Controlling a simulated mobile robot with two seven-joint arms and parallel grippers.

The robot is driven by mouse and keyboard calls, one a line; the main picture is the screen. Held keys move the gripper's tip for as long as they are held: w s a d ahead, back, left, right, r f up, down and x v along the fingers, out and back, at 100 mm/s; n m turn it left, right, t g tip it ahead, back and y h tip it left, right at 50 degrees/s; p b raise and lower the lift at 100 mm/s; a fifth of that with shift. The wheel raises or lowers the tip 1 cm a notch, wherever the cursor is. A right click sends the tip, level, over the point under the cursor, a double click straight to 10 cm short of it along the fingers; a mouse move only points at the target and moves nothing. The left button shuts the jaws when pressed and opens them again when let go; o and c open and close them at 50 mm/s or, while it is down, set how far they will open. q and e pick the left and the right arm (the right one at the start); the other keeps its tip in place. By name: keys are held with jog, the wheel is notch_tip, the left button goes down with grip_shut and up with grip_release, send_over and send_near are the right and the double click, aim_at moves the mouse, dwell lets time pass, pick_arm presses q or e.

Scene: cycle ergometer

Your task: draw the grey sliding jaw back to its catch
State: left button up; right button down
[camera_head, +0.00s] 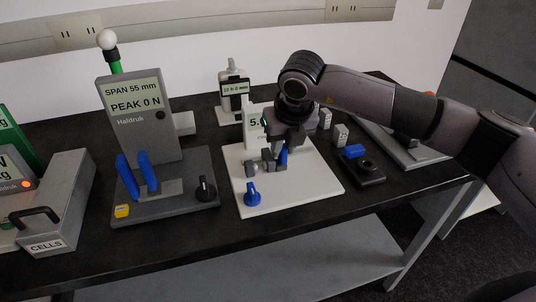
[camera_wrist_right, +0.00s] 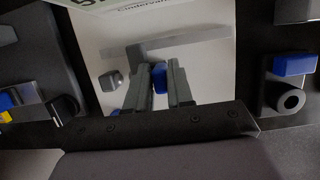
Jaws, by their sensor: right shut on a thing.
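My right gripper (camera_head: 272,158) reaches down over the white-based device (camera_head: 310,185). It also shows in the right wrist view (camera_wrist_right: 163,95), with its two grey fingers close together. They are shut on a blue piece (camera_wrist_right: 159,78), which also shows beside the fingers in the head view (camera_head: 283,156). A grey bar (camera_wrist_right: 185,42) lies across the white base just beyond the fingertips. It looks like part of the sliding jaw, but the fingers hide where it meets the blue piece. I cannot make out the catch. My left gripper is not in view.
A grey knob (camera_wrist_right: 111,80) and a blue knob (camera_head: 252,195) stand on the white base. The grey Haldruk device (camera_head: 130,120) with blue jaws is to the left. A black block with a ring (camera_head: 363,169) is to the right. The bench's front edge is clear.

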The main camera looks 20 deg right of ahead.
jog(key=shift+s+d+f+b, duration=0.1)
jog(key=shift+d+f, duration=0.25)
jog(key=shift+d, duration=0.35)
jog(key=shift+s+d+f+b, duration=0.1)
jog(key=shift+d+f, duration=0.2)
jog(key=shift+d, duration=0.35)
jog(key=shift+s+d+f+b, duration=0.1)
jog(key=shift+d+f, duration=0.25)
jog(key=shift+d, duration=0.35)
jog(key=c, duration=0.9)
grip_release()
jog(key=r+p, duration=0.1)
jog(key=r, duration=0.2)
jog(key=r+p, duration=0.2)
jog(key=r, duration=0.1)
jog(key=r+p, duration=0.2)
jog(key=r, duration=0.1)
jog(key=shift+w+a+r, duration=0.15)
jog(key=shift+w+r, duration=0.05)
jog(key=shift+w, duration=0.1)
